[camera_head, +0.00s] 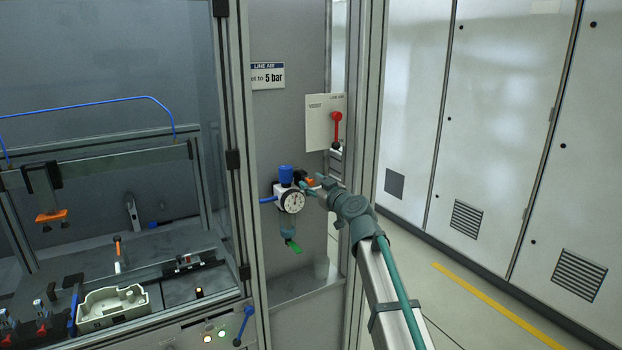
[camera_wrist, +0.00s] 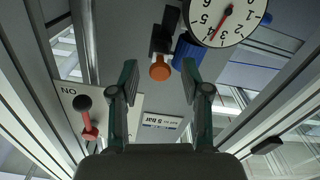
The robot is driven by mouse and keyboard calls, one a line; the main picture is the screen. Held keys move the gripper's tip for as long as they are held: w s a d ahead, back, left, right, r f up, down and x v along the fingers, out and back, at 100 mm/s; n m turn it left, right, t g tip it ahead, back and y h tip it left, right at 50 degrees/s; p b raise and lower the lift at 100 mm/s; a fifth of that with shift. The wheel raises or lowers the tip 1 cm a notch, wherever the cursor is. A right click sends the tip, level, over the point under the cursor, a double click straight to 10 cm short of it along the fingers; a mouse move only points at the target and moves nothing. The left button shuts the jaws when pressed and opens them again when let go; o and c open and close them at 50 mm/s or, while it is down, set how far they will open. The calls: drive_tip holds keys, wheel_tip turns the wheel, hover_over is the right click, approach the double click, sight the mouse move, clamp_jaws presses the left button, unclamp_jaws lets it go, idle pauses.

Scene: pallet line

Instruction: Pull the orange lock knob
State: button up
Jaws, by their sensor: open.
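The orange lock knob (camera_wrist: 159,68) shows in the wrist view as a small round knob on a black fitting beside the gauge. It lies between the two open fingertips of my gripper (camera_wrist: 160,82), with a gap on each side. In the head view the orange knob (camera_head: 309,182) shows as a small patch at the right of the regulator. My gripper (camera_head: 312,188) reaches it there from the right and partly covers that area. Whether the fingertips are level with the knob in depth is hard to tell.
The pressure gauge (camera_head: 292,201) and blue regulator knob (camera_head: 286,174) sit close to the left of my gripper. A red lever (camera_head: 337,127) on a pale plate is above right. A metal frame post (camera_head: 368,130) stands close to my arm.

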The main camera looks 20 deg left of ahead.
drive_tip(key=shift+w+a, duration=0.45)
drive_tip(key=shift+a, duration=0.15)
drive_tip(key=shift+c, duration=0.3)
clamp_jaws()
